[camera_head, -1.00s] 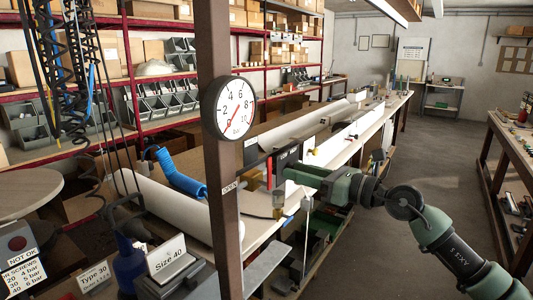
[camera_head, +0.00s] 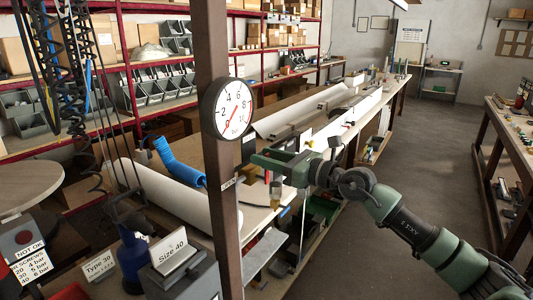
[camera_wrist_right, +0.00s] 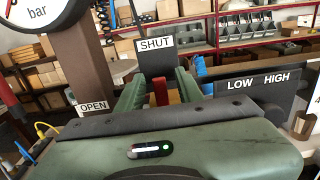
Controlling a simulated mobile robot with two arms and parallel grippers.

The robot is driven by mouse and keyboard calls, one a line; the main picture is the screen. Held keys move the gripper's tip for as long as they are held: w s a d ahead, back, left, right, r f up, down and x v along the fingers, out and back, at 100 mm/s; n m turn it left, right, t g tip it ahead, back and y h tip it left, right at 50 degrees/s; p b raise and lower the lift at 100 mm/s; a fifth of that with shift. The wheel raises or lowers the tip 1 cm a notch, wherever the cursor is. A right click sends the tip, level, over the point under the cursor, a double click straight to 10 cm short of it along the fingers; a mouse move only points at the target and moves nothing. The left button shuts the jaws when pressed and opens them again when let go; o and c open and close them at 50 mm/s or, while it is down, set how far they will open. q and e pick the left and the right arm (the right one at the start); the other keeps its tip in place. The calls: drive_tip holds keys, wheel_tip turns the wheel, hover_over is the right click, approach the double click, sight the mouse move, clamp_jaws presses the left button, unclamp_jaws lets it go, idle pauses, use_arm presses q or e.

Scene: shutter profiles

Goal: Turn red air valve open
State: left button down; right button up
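The red valve lever (camera_wrist_right: 160,91) stands upright between the two green fingers of my right gripper (camera_wrist_right: 160,96) in the right wrist view. The fingers are apart, with a gap visible beside the lever. In the head view my right gripper (camera_head: 272,162) reaches in from the right beside the brown post and largely covers the valve. A "SHUT" sign (camera_wrist_right: 155,43) is behind the lever; an "OPEN" sign (camera_wrist_right: 93,107) is to its left. A round bar gauge (camera_head: 233,108) hangs on the post, its red needle pointing down-left. My left gripper is not in view.
The brown post (camera_head: 220,210) stands close left of my right gripper. A black "LOW HIGH" panel (camera_wrist_right: 258,83) is right of the lever. A workbench with white rolls, a blue hose (camera_head: 178,163) and a "Size 40" sign (camera_head: 172,246) lies around. The floor at right is clear.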

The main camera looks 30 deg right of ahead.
drive_tip(key=shift+w, duration=0.1)
clamp_jaws()
idle(1.4)
